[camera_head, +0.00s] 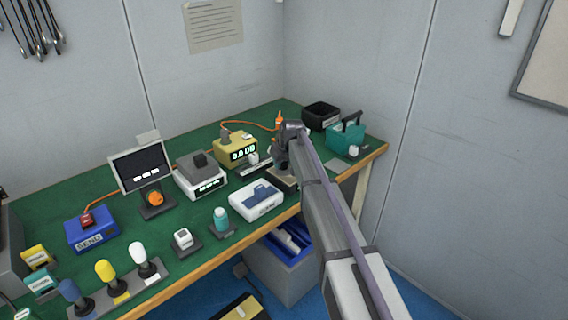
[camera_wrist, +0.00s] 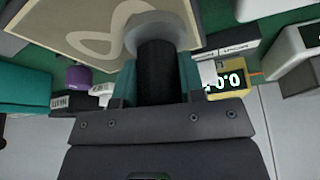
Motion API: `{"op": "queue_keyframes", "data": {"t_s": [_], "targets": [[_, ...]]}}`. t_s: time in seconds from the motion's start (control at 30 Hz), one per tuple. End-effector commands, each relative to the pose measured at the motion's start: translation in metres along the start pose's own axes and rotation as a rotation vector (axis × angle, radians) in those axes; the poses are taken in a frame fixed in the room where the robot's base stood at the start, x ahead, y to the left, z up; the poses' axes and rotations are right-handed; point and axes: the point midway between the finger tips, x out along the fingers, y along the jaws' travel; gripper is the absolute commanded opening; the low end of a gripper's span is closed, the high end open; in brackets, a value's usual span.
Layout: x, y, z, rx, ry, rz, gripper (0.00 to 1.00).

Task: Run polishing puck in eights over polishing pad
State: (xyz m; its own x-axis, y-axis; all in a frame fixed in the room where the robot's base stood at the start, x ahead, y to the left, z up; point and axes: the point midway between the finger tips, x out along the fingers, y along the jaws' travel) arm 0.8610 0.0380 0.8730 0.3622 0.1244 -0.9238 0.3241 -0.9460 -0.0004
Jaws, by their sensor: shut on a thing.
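The polishing pad (camera_wrist: 80,48) is a beige square with a pale figure-eight line on it, seen at the top of the wrist view. The polishing puck (camera_wrist: 158,36) has a round grey base and a black handle. My gripper (camera_wrist: 156,88) is shut on the black handle, with a teal finger on either side. The puck's base is over the pad, covering part of the line; I cannot tell whether it touches. In the head view the pad (camera_head: 287,184) is mostly hidden by my arm, and the puck cannot be made out.
A yellow box with a digital display (camera_head: 238,149) stands left of my arm. A white case (camera_head: 257,201) lies nearer the front edge. A black bin (camera_head: 321,116) and a teal carrier (camera_head: 345,137) stand at the back right. The green bench (camera_head: 112,188) is crowded.

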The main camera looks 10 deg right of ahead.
Motion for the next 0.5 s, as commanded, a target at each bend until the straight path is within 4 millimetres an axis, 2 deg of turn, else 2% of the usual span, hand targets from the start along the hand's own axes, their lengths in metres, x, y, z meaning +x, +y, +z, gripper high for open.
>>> {"op": "queue_keyframes", "data": {"t_s": [0.03,0.5], "targets": [[0.003,0.001,-0.005,0.000,0.000,0.000,0.00],[0.002,0.014,-0.012,0.000,0.000,0.000,0.00]]}}
